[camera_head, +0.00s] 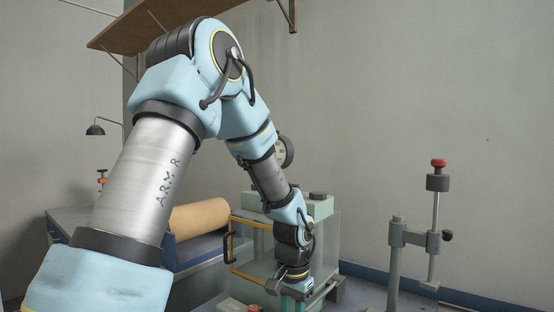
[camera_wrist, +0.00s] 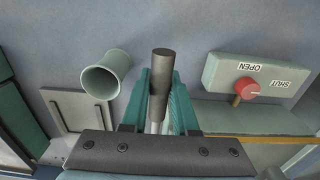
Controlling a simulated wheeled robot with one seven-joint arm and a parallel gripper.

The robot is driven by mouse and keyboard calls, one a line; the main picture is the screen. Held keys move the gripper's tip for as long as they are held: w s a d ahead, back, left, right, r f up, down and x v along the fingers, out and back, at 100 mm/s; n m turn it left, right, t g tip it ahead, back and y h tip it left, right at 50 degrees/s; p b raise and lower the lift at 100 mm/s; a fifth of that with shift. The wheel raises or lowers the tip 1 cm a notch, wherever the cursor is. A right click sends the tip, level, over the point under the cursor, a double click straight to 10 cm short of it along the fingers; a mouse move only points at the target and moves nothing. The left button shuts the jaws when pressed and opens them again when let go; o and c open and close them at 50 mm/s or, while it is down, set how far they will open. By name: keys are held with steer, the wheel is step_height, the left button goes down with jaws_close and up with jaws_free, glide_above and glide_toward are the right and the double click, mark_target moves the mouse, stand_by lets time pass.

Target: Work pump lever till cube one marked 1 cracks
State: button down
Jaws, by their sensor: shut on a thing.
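In the wrist view, the pump lever (camera_wrist: 161,72), with a dark cylindrical grip on a silver rod, stands between the teal fingers of my gripper (camera_wrist: 160,95). The fingers are closed on it. In the head view, my gripper (camera_head: 294,291) is low in front of the pale green press machine (camera_head: 328,232); the lever is not clear there. The machine has a clear front with a yellow frame (camera_head: 249,222), partly hidden by my arm. I see no cube marked 1 in either view.
Right of the lever in the wrist view is a pale green block (camera_wrist: 222,75) labelled OPEN and SHUT, with a red knob (camera_wrist: 247,87). A green cup-like tube (camera_wrist: 107,75) is to the left. In the head view, a grey post stand (camera_head: 397,255) stands right of the machine.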

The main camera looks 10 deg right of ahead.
steer(key=r+p, duration=0.4)
steer(key=shift+w+d+r, duration=0.2)
steer(key=shift+d+r, duration=0.05)
steer(key=shift+r, duration=0.1)
steer(key=r+p, duration=0.1)
steer(key=d+r+p, duration=0.1)
steer(key=r+p, duration=0.1)
steer(key=w+r+p, duration=0.1)
steer(key=shift+w+d+r, duration=0.1)
steer(key=shift+d+r, duration=0.1)
steer(key=shift+r, duration=0.15)
steer(key=shift+f, duration=0.1)
